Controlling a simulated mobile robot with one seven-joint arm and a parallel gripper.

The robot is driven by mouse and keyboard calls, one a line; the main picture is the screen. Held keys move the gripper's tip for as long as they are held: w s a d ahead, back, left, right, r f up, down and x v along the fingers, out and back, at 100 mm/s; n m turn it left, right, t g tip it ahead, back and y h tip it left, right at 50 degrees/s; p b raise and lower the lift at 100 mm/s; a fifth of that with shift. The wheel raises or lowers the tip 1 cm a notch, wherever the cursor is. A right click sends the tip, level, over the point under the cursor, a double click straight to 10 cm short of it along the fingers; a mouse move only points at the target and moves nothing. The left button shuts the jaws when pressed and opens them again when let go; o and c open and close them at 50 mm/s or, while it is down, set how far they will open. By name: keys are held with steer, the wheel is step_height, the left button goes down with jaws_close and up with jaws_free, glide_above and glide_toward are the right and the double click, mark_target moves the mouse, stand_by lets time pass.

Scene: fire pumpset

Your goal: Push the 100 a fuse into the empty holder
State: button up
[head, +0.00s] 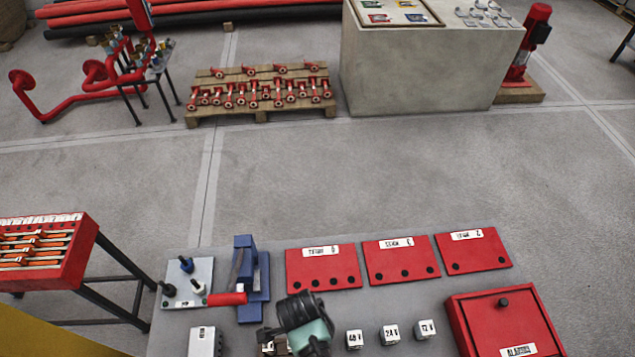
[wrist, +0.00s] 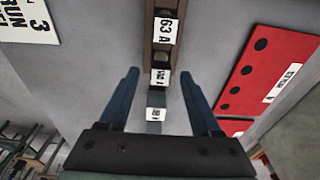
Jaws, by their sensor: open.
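My gripper (wrist: 160,75) is open, with its two blue fingers apart in the wrist view. A dark, brown-edged holder strip (wrist: 149,45) runs down from the top, with a "63 A" label (wrist: 166,31) on it. Between the fingers is a small white label (wrist: 160,77) at the strip's lower end, and below it a grey block with a white label (wrist: 156,115). Neither label reads clearly, so I cannot tell which part is the 100 A fuse or whether a holder is empty. In the head view my gripper (head: 312,345) hangs over the front of the bench; its fingertips are hidden.
On the grey bench (head: 340,235) are a blue vise (head: 250,285) with a red handle, a plate with knobs (head: 190,283), and red panels (head: 323,268). Small labelled blocks (head: 390,334) stand right of my gripper, before a red box (head: 505,322).

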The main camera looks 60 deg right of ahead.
steer(key=shift+d+f, duration=0.1)
steer(key=shift+f, duration=0.95)
jaws_close()
